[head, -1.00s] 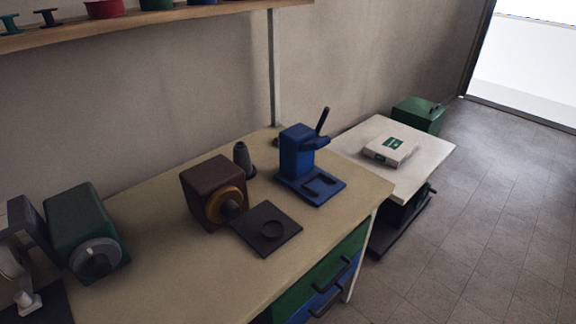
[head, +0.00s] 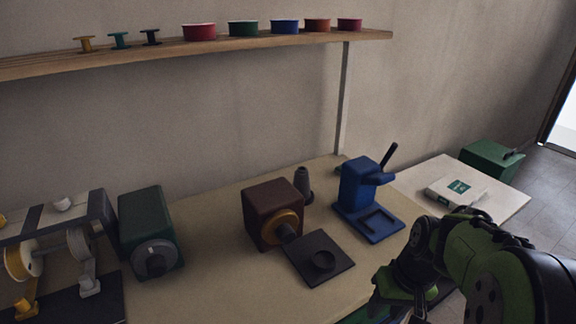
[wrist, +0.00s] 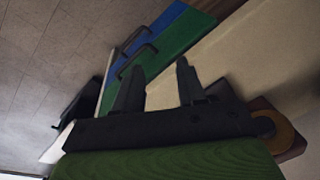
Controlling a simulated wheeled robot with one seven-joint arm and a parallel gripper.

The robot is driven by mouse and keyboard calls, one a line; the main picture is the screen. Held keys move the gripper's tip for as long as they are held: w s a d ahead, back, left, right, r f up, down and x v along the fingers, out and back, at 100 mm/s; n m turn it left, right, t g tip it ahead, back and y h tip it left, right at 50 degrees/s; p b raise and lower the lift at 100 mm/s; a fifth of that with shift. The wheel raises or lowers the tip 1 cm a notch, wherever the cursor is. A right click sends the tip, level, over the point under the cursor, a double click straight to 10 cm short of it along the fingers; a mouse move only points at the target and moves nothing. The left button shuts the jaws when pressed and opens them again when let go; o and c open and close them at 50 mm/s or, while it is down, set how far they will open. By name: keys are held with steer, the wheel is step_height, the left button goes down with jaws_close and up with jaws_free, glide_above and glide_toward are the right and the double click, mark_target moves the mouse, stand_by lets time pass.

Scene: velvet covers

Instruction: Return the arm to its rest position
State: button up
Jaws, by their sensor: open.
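My arm (head: 470,250), green and black, shows at the lower right of the head view, in front of the bench's right end and the low white table. My gripper shows in the wrist view (wrist: 158,68), with two dark fingers apart and nothing between them. Past the fingers are the bench's green drawer (wrist: 165,62) and blue drawer (wrist: 165,25) with dark handles. In the head view the gripper's fingers cannot be made out clearly.
On the bench (head: 215,290) stand a blue press (head: 360,185), a brown box machine (head: 270,212), a dark plate (head: 318,262), a grey cone (head: 303,187) and a green machine (head: 147,225). A shelf (head: 290,46) holds spools and tins. A white box (head: 455,192) lies on the white table (head: 510,202).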

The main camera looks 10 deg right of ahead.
steer(key=s+a+r+n+t+h, duration=0.1)
steer(key=s+a+r+n+t, duration=0.1)
steer(key=s+a+r+t, duration=0.55)
step_height(320, 180, up, 15)
steer(key=s+a+g+p, duration=0.1)
steer(key=a+g+p, duration=0.1)
steer(key=p, duration=1.1)
steer(key=shift+s+a+r+g+p, duration=0.15)
steer(key=shift+s+a+g+p, duration=0.2)
steer(key=shift+s+g, duration=0.1)
